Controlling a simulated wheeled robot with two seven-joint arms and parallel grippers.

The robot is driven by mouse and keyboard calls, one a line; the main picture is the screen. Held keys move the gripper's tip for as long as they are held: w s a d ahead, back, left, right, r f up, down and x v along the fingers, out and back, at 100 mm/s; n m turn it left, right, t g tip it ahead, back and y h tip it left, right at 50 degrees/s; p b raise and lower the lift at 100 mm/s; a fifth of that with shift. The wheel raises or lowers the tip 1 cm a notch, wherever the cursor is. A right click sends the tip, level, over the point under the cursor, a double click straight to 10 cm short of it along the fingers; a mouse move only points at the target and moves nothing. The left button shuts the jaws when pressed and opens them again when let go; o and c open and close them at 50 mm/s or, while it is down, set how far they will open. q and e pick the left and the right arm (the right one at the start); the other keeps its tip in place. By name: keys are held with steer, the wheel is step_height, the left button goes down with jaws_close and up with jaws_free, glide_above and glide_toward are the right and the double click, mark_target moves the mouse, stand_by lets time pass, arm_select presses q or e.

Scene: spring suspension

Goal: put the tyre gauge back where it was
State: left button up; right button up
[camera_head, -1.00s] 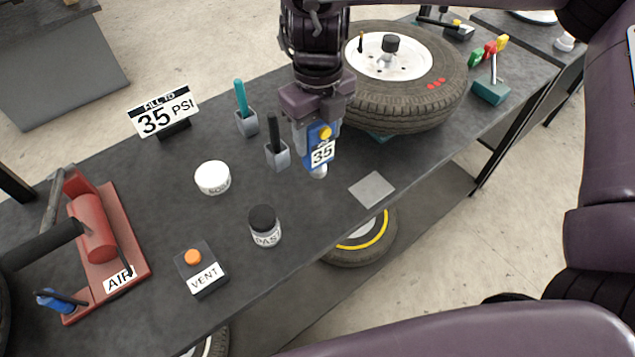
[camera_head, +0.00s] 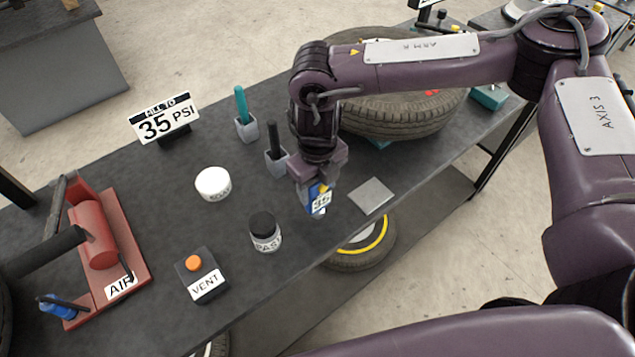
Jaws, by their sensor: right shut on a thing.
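The tyre gauge (camera_head: 320,200) is a small blue device with a white "35" display and a pale tip at its lower end. My right gripper (camera_head: 318,186) is shut on it from above and holds it upright near the front edge of the dark bench. A flat grey square pad (camera_head: 371,196) lies on the bench just right of the gauge, bare. I cannot tell whether the gauge's tip touches the bench. My left gripper is not in view.
A paste jar (camera_head: 265,232), the VENT box (camera_head: 201,276), a white pot (camera_head: 213,184) and two grey holders (camera_head: 277,161) stand left of the gripper. The tyre (camera_head: 410,115) lies behind my right arm. The red AIR pump (camera_head: 97,240) and 35 PSI sign (camera_head: 165,120) are further left.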

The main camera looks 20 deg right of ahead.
steer(key=shift+f, duration=0.1)
steer(key=o, duration=1)
step_height(320, 180, up, 12)
steer(key=shift+r+b, duration=0.2)
steer(key=shift+b, duration=0.25)
